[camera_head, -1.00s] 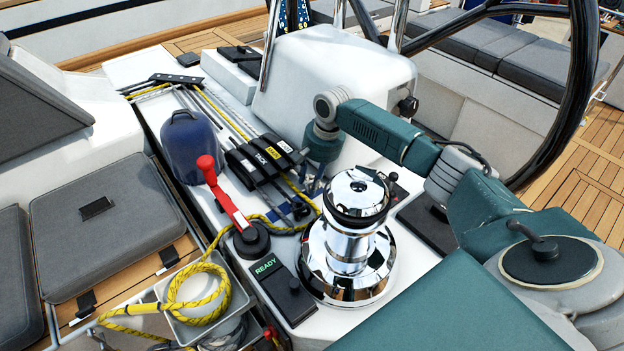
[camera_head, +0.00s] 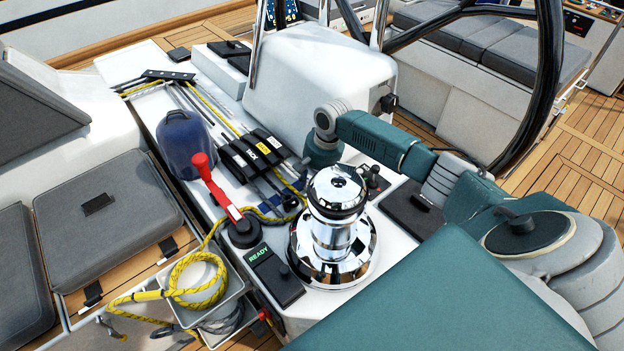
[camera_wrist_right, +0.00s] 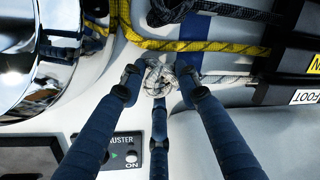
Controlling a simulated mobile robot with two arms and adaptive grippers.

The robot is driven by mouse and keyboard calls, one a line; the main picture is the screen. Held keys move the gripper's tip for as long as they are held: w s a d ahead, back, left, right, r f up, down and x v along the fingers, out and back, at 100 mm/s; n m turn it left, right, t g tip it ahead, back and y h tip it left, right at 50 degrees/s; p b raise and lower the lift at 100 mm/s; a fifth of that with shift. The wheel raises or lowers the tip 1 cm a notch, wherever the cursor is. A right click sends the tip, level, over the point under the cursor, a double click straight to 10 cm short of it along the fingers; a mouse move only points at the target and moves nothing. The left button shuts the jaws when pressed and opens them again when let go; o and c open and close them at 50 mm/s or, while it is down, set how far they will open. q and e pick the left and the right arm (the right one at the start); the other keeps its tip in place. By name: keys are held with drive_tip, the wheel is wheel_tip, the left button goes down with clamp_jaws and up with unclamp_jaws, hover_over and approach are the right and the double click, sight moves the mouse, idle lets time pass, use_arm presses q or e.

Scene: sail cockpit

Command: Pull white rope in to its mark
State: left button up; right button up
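In the right wrist view, a bunched piece of white rope with dark flecks (camera_wrist_right: 160,77) sits between the fingertips of my right gripper (camera_wrist_right: 160,84). The blue-grey fingers close around it from three sides and appear to touch it. A flecked white rope runs from there to the right, toward the black clutches. In the head view, my right wrist reaches down behind the chrome winch, which hides the fingers. A blue strip (camera_wrist_right: 190,42) lies on the deck just beyond the bunch. I cannot make out a mark on the rope. My left gripper is not in view.
The chrome winch (camera_head: 333,225) stands close beside my right wrist. Black clutches (camera_head: 257,153), a red-handled lever (camera_head: 217,190) and a box reading READY (camera_head: 272,275) are nearby. Yellow rope (camera_head: 195,280) hangs over a bin. A switch panel (camera_wrist_right: 130,155) lies under the fingers.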

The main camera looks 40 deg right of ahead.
drive_tip(key=shift+o, duration=0.5)
drive_tip(key=shift+r, duration=0.3)
wheel_tip(320, 180, up, 11)
drive_tip(key=s+d, duration=0.1)
drive_tip(key=shift+s+d, duration=0.2)
drive_tip(key=shift+s, duration=0.15)
